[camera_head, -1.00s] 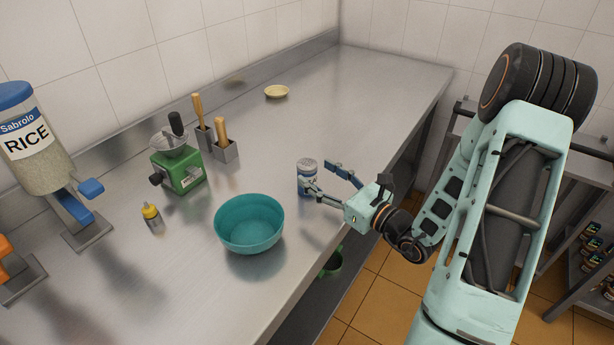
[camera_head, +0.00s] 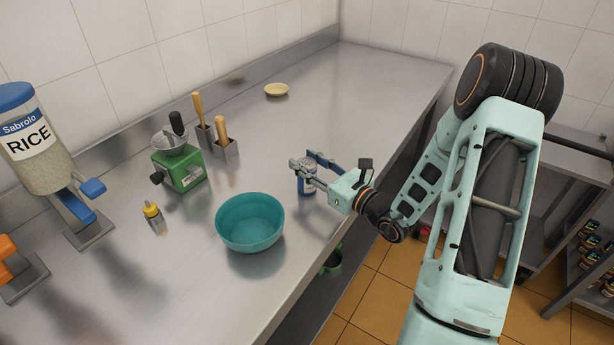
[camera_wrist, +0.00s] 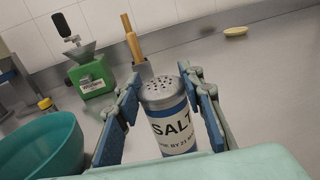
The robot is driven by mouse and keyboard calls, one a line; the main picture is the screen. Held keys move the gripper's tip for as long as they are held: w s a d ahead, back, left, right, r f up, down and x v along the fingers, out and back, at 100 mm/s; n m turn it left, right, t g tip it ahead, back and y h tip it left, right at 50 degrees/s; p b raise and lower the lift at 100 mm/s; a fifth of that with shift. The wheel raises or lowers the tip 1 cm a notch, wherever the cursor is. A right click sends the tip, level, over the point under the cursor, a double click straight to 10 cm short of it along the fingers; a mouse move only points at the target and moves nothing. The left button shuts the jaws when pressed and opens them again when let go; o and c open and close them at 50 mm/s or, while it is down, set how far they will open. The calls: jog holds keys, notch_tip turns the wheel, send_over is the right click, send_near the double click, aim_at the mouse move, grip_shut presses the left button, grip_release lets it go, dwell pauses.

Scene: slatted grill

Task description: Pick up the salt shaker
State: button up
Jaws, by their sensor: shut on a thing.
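The salt shaker (camera_head: 306,186) stands upright near the counter's front edge, to the right of the teal bowl. In the wrist view it is a silver-topped can (camera_wrist: 172,132) with a blue band and a white "SALT" label. My gripper (camera_head: 303,160) reaches in from the right, and its fingers hide part of the shaker in the head view. In the wrist view my gripper (camera_wrist: 162,78) has one blue-padded finger on each side of the shaker and is shut on it. I cannot tell whether its base is clear of the counter.
The teal bowl (camera_head: 250,222) sits close on the left. Further left are a yellow-capped bottle (camera_head: 153,217), a green grinder (camera_head: 180,172) and a rice dispenser (camera_head: 35,140). Utensil holders (camera_head: 226,150) and a small yellow dish (camera_head: 276,90) stand behind. The far right counter is clear.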

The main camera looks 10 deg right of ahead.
jog(key=c, duration=0.4)
jog(key=shift+r, duration=0.1)
jog(key=shift+r, duration=0.75)
jog(key=s+d+r, duration=0.2)
jog(key=s+r, duration=0.1)
jog(key=s, duration=0.1)
jog(key=s+d+r, duration=0.1)
jog(key=s+r, duration=0.3)
jog(key=s+d+r, duration=0.2)
jog(key=s+r, duration=0.2)
jog(key=shift+s+d+r, duration=0.2)
jog(key=shift+s+d, duration=0.1)
jog(key=shift+s, duration=0.1)
notch_tip(320, 180, up, 7)
jog(key=p, duration=0.6)
jog(key=shift+p, duration=0.4)
